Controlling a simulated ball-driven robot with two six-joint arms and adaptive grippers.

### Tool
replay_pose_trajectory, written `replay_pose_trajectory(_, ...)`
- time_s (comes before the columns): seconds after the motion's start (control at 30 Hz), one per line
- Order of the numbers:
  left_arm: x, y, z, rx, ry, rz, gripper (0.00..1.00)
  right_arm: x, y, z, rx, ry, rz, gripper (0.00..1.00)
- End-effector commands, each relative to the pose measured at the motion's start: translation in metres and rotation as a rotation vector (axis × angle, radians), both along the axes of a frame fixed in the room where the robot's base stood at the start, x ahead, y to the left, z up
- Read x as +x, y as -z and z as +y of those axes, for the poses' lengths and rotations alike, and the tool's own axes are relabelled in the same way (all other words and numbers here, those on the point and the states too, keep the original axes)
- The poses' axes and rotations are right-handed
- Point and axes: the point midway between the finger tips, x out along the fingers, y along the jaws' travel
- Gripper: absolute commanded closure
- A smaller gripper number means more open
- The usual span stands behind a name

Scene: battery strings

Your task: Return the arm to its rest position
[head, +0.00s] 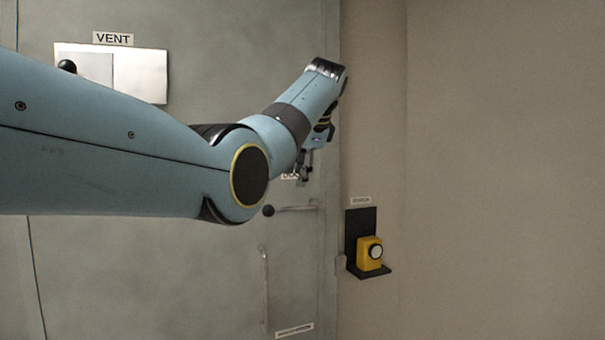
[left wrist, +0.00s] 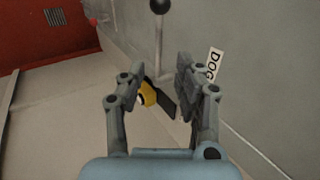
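My left arm comes in from the left across the head view, raised in front of the grey wall. Its gripper (head: 306,168) hangs small below the wrist, in front of a label on the wall. In the left wrist view the two fingers of my left gripper (left wrist: 155,95) stand apart with nothing held between them. A yellow device (left wrist: 148,93) shows beyond them, in the gap. My right gripper is in neither view.
A lever with a black knob (head: 268,211) sticks out just below my left arm. A yellow device (head: 369,253) sits on a black bracket (head: 359,222) at the corner. A white panel (head: 150,77) under a VENT label (head: 113,39) is behind my arm. The beige wall at right is clear.

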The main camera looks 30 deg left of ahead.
Motion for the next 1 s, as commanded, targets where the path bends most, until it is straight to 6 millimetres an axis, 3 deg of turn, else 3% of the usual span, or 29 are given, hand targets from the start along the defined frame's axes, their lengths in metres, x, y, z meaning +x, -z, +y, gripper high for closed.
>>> replay_pose_trajectory(0.23, 0.0, 0.004, 0.0, -0.001, 0.001, 0.004, 0.67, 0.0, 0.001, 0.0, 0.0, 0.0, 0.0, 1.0)
replay_pose_trajectory(0.37, -0.007, 0.044, 0.0, 0.0, 0.0, 0.054, 0.67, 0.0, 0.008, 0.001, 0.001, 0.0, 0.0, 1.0)
replay_pose_trajectory(0.47, -0.022, 0.11, 0.001, 0.0, -0.002, 0.135, 0.67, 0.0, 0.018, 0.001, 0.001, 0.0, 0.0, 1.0)
replay_pose_trajectory(0.67, -0.08, 0.27, 0.002, -0.007, 0.002, 0.348, 0.67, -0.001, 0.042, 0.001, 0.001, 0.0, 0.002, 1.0)
replay_pose_trajectory(0.8, -0.13, 0.378, 0.002, -0.021, 0.016, 0.465, 0.67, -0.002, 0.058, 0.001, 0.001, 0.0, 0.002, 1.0)
replay_pose_trajectory(0.87, -0.154, 0.423, 0.001, -0.029, 0.019, 0.503, 0.67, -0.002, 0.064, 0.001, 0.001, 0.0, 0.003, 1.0)
replay_pose_trajectory(1.0, -0.218, 0.523, -0.001, -0.054, 0.018, 0.576, 0.67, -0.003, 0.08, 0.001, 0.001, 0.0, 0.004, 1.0)
